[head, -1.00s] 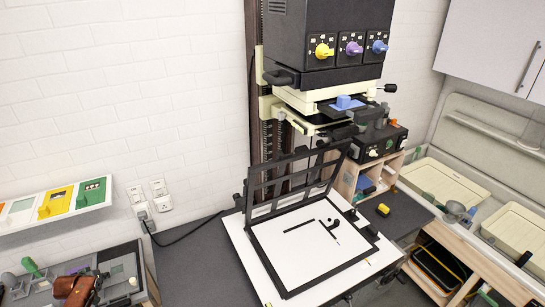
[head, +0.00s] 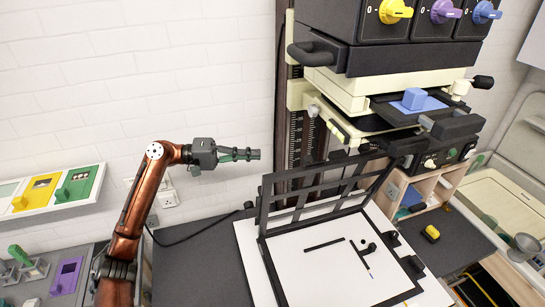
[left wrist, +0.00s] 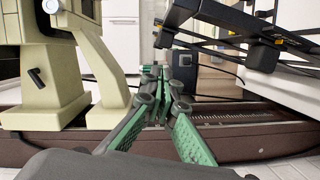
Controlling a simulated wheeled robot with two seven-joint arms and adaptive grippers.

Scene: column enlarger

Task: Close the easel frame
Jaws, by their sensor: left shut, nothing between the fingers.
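The easel's black barred frame (head: 264,208) stands raised, tilted up from the back of the easel. The easel's white board (head: 330,262) lies below it on the counter, with a black border and small black marks. My left gripper (head: 256,154) is shut and empty, in the air left of the raised frame, slightly above its top left corner and apart from it. In the left wrist view its green-padded fingers (left wrist: 160,78) are together. Black bars at the upper right there appear to be the frame (left wrist: 250,38). My right gripper is not in view.
The enlarger column (head: 302,140) rises behind the frame. The enlarger's cream lower head (head: 350,90) overhangs the frame's right part. A small yellow object (head: 431,232) lies right of the easel. A black cable runs along the wall. The counter left of the easel (head: 195,265) is clear.

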